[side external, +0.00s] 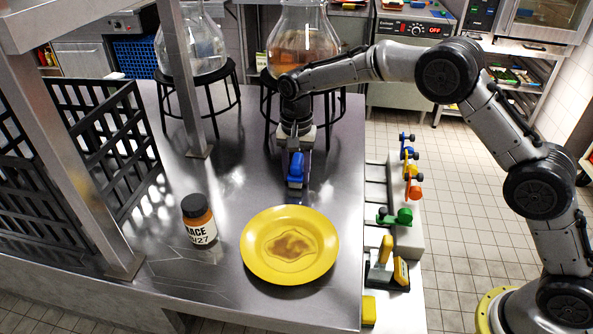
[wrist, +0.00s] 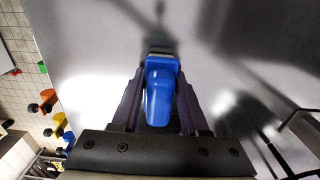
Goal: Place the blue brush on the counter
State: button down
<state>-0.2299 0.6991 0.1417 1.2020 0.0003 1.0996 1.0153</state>
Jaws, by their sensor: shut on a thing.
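The blue brush (side external: 296,170) is between the fingers of my gripper (side external: 298,180), over the counter (side external: 230,150) and behind the yellow plate. In the wrist view the blue brush (wrist: 160,92) sits between both dark fingers of my gripper (wrist: 160,85), which are shut on it. Its lower end is near the counter surface; I cannot tell whether it touches. The metal counter (wrist: 90,45) fills most of the wrist view.
A yellow plate (side external: 290,277) with a brown stain and an orange jar (side external: 199,220) stand in front. Glass flasks on black stools (side external: 210,92) stand behind. A rack of coloured tools (side external: 404,217) lines the right edge. Black grid panels (side external: 105,135) stand left.

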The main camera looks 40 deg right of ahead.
aim_at(296, 160)
jog(key=shift+f, duration=0.15)
jog(key=shift+c, duration=2.1)
grip_release()
notch_tip(296, 160, up, 12)
jog(key=shift+f, duration=0.2)
jog(key=shift+r, duration=0.4)
